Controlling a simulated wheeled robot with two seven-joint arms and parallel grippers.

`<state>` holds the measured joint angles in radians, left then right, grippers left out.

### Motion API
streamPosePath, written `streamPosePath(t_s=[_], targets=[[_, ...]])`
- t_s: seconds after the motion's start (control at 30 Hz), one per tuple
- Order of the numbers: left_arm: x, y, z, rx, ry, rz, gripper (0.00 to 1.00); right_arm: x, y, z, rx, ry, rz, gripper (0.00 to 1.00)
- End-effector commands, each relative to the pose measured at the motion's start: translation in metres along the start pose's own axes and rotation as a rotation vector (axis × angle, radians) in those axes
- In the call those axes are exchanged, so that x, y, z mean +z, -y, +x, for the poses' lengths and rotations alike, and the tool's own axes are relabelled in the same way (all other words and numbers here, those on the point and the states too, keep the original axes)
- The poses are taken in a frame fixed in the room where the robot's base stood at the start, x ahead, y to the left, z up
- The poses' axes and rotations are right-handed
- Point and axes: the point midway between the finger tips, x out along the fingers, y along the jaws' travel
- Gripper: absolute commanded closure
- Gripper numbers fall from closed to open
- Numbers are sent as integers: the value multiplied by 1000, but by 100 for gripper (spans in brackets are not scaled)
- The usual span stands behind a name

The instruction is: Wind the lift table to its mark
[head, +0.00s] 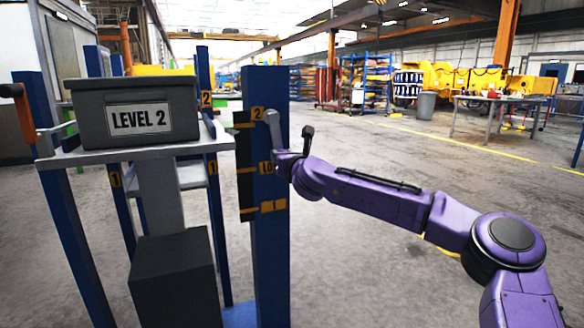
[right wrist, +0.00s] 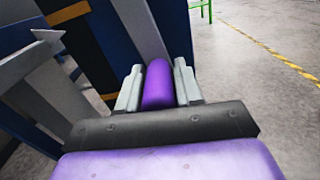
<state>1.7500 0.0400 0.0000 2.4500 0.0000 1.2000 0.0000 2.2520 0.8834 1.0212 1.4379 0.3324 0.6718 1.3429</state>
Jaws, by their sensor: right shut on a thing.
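The lift table (head: 90,152) is a light grey platform between blue posts. A dark grey bin labelled LEVEL 2 (head: 138,120) stands on it. The front right blue post (head: 268,245) carries yellow marks: a 2 mark (head: 257,113), a middle mark (head: 266,168) that seems to read LO, and a 1 mark (head: 272,206). The platform's right edge appears between the 2 and middle marks. My right gripper (head: 284,160) is beside this post, near a grey crank-like lever (head: 273,130). In the right wrist view its fingers are shut on a purple cylindrical handle (right wrist: 157,85).
A dark block (head: 174,280) sits below the platform. A workbench (head: 490,100), a grey bin (head: 426,105) and blue racks (head: 368,85) stand farther back. The floor at right is mostly open.

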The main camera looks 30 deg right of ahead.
Motion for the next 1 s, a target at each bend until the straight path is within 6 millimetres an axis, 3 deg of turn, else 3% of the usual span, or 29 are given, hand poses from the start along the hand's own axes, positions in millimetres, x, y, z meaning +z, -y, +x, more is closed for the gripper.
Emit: streamPosePath(t_s=[0.1, 0.4, 1.0], targets=[[8, -2, 19, 0, 0, 0, 57, -8, -14, 0, 8, -1, 99, 100], [16, -4, 40, 0, 0, 0, 57, -4, -33, -1, 8, 1, 294, 100], [21, -4, 46, 0, 3, -2, 57, 4, -42, -1, 7, 4, 401, 100]])
